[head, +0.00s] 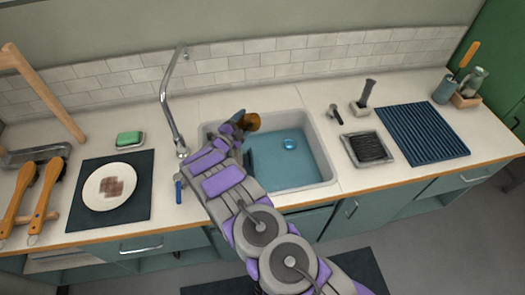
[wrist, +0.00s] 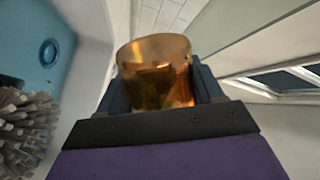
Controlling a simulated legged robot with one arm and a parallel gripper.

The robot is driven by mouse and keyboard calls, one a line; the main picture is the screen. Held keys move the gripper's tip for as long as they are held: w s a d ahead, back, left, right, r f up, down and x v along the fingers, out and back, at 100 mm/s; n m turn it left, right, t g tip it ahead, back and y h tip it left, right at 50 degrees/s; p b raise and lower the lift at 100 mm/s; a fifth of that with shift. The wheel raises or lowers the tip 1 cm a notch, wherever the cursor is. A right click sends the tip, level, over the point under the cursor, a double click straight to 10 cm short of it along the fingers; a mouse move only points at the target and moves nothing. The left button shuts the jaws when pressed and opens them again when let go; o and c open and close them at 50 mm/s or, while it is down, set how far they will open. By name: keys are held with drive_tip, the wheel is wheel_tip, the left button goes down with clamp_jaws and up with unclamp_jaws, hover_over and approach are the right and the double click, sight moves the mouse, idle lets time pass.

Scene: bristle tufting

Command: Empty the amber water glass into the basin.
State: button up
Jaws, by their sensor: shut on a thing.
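The amber glass (head: 251,121) is held in my gripper (head: 239,119), over the back left part of the basin (head: 318,158) in the head view. In the wrist view the amber glass (wrist: 158,75) sits between the two dark fingers of my gripper (wrist: 160,88), which are shut on it. The glass looks tilted in the head view. I cannot tell whether any water is in it. The basin is blue inside with a white rim, and a round blue drain (head: 289,144) shows in its floor. My arm hides the basin's left side.
A tall metal faucet (head: 170,105) stands left of the basin. A black brush or pad in a tray (head: 367,148) and a ribbed blue mat (head: 422,133) lie at right. A bristly brush (wrist: 25,130) shows in the wrist view.

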drive_tip(key=shift+m, duration=0.3)
drive_tip(key=shift+r+m, duration=0.2)
drive_tip(key=shift+m, duration=0.1)
drive_tip(key=shift+r+m+b, duration=0.3)
drive_tip(key=shift+m, duration=0.2)
idle(0.3)
drive_tip(key=shift+s+d+f+m, duration=0.1)
drive_tip(key=shift+d+m, duration=0.1)
drive_tip(key=shift+m, duration=0.1)
drive_tip(key=shift+a+f+m+b, duration=0.15)
drive_tip(key=shift+f+m+b, duration=0.1)
drive_tip(key=shift+m+b, duration=0.5)
idle(0.5)
drive_tip(key=shift+f+m+b, duration=0.25)
drive_tip(key=shift+m+b, duration=0.4)
drive_tip(key=shift+b, duration=0.4)
drive_tip(key=shift+r+m+b, duration=0.15)
drive_tip(key=shift+m+b, duration=0.35)
drive_tip(key=shift+b, duration=0.25)
